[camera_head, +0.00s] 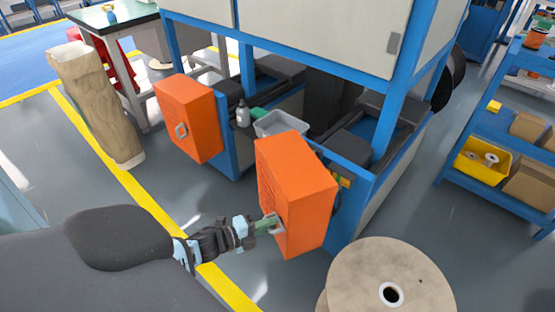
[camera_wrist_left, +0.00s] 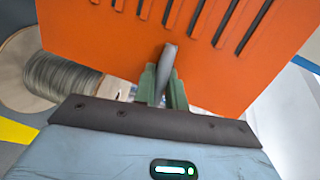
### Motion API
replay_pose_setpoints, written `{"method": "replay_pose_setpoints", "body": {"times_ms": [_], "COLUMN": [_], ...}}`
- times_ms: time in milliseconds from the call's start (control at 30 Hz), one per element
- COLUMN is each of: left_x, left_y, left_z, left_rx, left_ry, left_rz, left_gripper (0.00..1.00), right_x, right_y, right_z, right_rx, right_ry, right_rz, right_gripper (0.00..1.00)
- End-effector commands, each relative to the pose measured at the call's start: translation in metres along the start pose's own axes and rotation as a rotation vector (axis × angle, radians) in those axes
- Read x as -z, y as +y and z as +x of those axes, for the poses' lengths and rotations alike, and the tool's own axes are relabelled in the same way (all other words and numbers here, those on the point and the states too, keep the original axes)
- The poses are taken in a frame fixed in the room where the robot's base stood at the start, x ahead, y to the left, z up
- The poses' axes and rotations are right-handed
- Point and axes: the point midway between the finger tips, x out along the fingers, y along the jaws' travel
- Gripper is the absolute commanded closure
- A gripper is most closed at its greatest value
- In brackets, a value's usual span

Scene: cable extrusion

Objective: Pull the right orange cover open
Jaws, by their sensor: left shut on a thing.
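The right orange cover (camera_head: 296,195) is a box-shaped cover on the blue machine frame, at the middle of the head view. Its slotted orange face fills the top of the left wrist view (camera_wrist_left: 130,35). My left gripper (camera_head: 270,222) is at the lower part of this cover's front face. In the left wrist view its green fingers (camera_wrist_left: 162,88) are shut on the grey handle (camera_wrist_left: 168,62) of the cover. The left orange cover (camera_head: 190,117) is farther back, with its own grey handle (camera_head: 181,131). My right gripper is not in view.
A large cable spool (camera_head: 350,275) stands at the lower right, close to the right cover. A grey bin (camera_head: 281,124) and a bottle (camera_head: 242,114) sit between the covers. A blue shelf with a yellow bin (camera_head: 478,168) is at right.

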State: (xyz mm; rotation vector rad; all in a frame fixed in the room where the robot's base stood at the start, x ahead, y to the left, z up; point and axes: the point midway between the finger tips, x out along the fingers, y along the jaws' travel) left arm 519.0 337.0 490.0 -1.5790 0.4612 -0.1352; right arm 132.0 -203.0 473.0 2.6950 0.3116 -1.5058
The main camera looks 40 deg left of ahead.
Motion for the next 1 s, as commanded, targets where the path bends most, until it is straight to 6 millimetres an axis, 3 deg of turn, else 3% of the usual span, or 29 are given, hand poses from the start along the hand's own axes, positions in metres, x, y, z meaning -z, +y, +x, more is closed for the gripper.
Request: {"method": "replay_pose_setpoints", "body": {"times_ms": [200, 233, 367, 700, 1000], "left_x": [-0.003, -0.003, -0.002, -0.001, -0.001], "left_y": [0.0, 0.0, 0.0, 0.0, 0.0], "left_z": [-0.001, -0.001, 0.0, -0.004, -0.045], "left_rx": [-0.001, -0.001, -0.001, -0.001, -0.002], "left_ry": [-0.007, -0.007, -0.006, -0.004, -0.004], "left_rz": [-0.002, -0.002, -0.002, -0.001, -0.002], "left_gripper": [1.0, 0.85, 0.7, 0.7, 0.7], "right_x": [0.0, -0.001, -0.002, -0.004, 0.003], "right_y": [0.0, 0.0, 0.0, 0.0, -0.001], "right_z": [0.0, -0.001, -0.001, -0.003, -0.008], "right_rx": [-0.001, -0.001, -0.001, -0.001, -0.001], "right_ry": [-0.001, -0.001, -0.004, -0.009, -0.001], "right_rz": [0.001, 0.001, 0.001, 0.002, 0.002], "right_gripper": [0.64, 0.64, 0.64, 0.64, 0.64]}}
